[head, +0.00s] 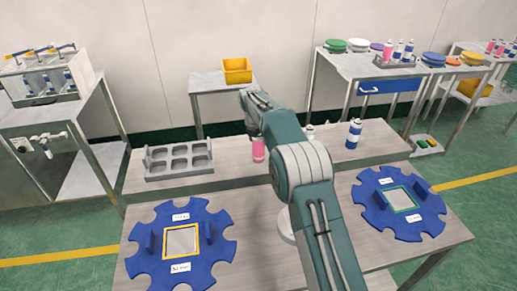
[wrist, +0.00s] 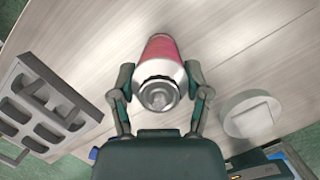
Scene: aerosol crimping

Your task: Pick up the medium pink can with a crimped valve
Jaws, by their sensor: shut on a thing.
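A pink can (head: 258,150) with a white or silver upper part is below my gripper (head: 255,128) in the head view, over the table. My arm hides its top there. In the wrist view the same pink can (wrist: 161,48) lies between the two fingers of my gripper (wrist: 160,92), which are shut on its sides near the top. Its round metal top with a valve (wrist: 158,94) faces the wrist camera. I cannot tell whether the can touches the table.
A blue-and-white can (head: 354,134) stands to the right, and another white-topped can (head: 309,131) is partly behind my arm. Blue notched discs (head: 215,233) (head: 372,212) lie in front. A round white disc (wrist: 250,117) is at right.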

